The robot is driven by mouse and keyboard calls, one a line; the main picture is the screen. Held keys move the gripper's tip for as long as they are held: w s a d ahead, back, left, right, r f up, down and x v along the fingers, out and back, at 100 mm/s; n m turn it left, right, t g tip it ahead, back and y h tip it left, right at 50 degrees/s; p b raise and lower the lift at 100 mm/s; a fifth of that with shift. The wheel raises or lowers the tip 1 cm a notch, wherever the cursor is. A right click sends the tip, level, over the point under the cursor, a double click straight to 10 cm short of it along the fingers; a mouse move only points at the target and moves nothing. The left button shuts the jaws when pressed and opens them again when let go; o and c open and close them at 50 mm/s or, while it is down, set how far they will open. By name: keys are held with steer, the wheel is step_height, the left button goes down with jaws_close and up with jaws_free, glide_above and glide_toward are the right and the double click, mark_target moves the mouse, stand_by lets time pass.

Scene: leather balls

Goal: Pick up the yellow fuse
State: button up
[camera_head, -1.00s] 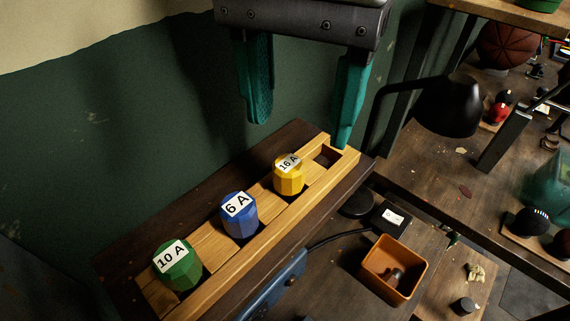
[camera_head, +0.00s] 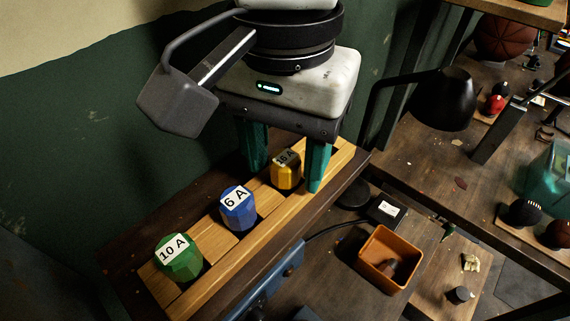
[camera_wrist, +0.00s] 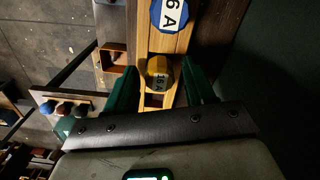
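The yellow fuse (camera_head: 286,170), labelled 16 A, stands upright in the wooden rack (camera_head: 218,246). My gripper (camera_head: 285,172) is lowered around it, with one teal finger on its left and the other on its right. The fingers are apart. In the wrist view the yellow fuse (camera_wrist: 158,74) sits between the open fingers (camera_wrist: 162,88), with a visible gap at least on the right. The blue 6 A fuse (camera_head: 238,208) and green 10 A fuse (camera_head: 178,257) stand in the same rack.
An orange box (camera_head: 388,259) and a black lamp (camera_head: 447,98) are to the right of the rack. A small black box with a white label (camera_head: 386,209) lies near the rack. The dark green wall (camera_head: 80,150) is close behind it.

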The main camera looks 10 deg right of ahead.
steer(key=c, duration=0.9)
steer(key=shift+r, duration=0.1)
